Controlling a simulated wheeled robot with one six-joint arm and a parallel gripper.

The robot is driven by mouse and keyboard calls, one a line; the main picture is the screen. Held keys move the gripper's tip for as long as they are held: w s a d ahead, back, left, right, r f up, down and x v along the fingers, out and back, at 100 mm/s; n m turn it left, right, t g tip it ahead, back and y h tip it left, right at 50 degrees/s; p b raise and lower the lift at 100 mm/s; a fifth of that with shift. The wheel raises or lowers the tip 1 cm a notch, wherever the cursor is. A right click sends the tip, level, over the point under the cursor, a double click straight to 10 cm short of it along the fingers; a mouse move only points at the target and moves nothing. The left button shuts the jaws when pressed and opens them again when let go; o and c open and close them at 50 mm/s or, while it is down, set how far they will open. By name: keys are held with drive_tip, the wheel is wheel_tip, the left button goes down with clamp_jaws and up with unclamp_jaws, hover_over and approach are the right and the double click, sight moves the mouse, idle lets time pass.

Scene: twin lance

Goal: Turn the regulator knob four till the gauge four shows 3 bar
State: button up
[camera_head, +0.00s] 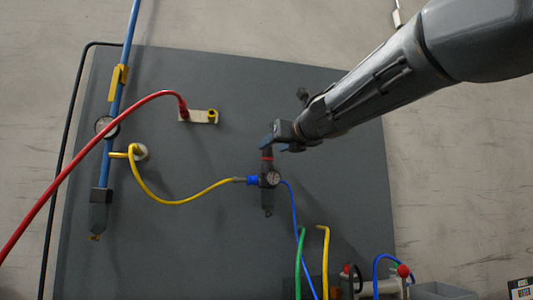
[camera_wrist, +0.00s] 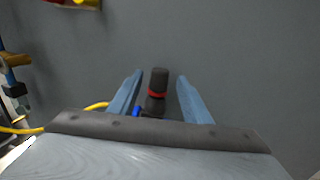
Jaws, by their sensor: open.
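A regulator with a dark knob (camera_head: 267,153) and a red ring under it is mounted on the grey panel, in the middle of the head view. Its small round gauge (camera_head: 272,179) sits just below; the needle is too small to read. No number label is legible. In the wrist view the black knob (camera_wrist: 159,77) with its red ring stands between the two blue fingers. My gripper (camera_head: 268,143) is open at the top of the regulator, with a finger on each side of the knob in the wrist view (camera_wrist: 160,75). I cannot tell whether the fingers touch it.
A yellow hose (camera_head: 178,203) joins the regulator from the left and a thin blue hose (camera_head: 294,215) leaves it at right. A red hose (camera_head: 75,158) arcs across the left. Another gauge (camera_head: 106,127) sits on the blue pipe. Green and yellow hoses stand below right.

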sight(270, 148)
drive_tip(key=shift+x, duration=2.6)
drive_tip(key=shift+c, duration=0.4)
